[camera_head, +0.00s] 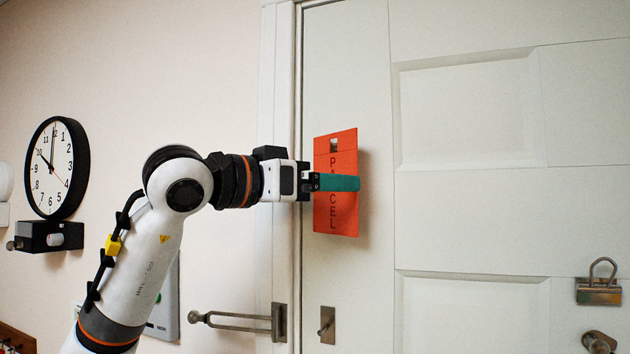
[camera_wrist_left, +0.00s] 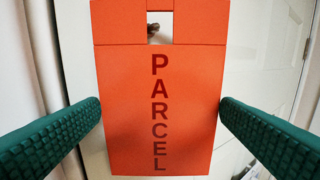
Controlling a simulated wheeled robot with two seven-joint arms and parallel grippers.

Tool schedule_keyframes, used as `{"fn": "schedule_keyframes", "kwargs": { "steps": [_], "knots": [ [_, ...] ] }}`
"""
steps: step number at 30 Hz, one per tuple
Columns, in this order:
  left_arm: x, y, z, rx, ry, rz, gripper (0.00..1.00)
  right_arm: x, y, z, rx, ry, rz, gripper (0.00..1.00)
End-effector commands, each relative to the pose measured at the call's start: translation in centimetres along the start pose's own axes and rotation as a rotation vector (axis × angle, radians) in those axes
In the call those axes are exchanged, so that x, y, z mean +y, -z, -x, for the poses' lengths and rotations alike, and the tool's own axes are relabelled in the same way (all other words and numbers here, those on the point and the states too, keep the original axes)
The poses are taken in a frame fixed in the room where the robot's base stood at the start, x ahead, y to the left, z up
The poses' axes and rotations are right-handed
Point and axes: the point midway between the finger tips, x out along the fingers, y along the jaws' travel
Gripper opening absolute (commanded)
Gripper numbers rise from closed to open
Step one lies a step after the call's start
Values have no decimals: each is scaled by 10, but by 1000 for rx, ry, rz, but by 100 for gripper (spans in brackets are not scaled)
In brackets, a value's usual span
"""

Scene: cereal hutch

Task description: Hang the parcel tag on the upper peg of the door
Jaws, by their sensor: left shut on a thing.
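The orange parcel tag (camera_head: 345,215) hangs upright in front of the white door (camera_head: 460,220), with PARCEL down its face and a square hole near its top. My left gripper (camera_head: 338,183) is shut on the tag, its teal fingers across the middle. In the left wrist view the tag (camera_wrist_left: 160,85) sits between the two green fingers (camera_wrist_left: 160,110). Through its hole shows a small brownish thing (camera_wrist_left: 153,29), perhaps the upper peg; I cannot tell whether it passes into the hole. The rest of it is hidden behind the tag. My right gripper is not in view.
A metal swing-bar latch (camera_head: 240,320) sticks out from the door frame below my left arm. A small metal plate (camera_head: 327,324) is on the door, and a hasp (camera_head: 598,286) at right.

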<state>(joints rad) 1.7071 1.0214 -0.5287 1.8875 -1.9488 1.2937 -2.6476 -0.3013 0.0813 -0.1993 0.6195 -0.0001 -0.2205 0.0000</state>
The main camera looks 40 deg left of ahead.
Motion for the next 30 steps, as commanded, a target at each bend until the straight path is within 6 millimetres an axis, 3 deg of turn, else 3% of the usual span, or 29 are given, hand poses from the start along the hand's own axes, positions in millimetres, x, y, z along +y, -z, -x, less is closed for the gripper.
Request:
{"fn": "schedule_keyframes", "kwargs": {
  "steps": [12,13,15,30],
  "knots": [
    [3,0,-1,-1,-7,2,61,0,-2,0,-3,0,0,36],
    [3,0,-1,-1,-8,2,91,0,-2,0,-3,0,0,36],
    [4,0,-1,-1,-8,2,100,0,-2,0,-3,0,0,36],
    [4,-2,-1,-4,-10,2,100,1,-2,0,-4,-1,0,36]
  ]
}}
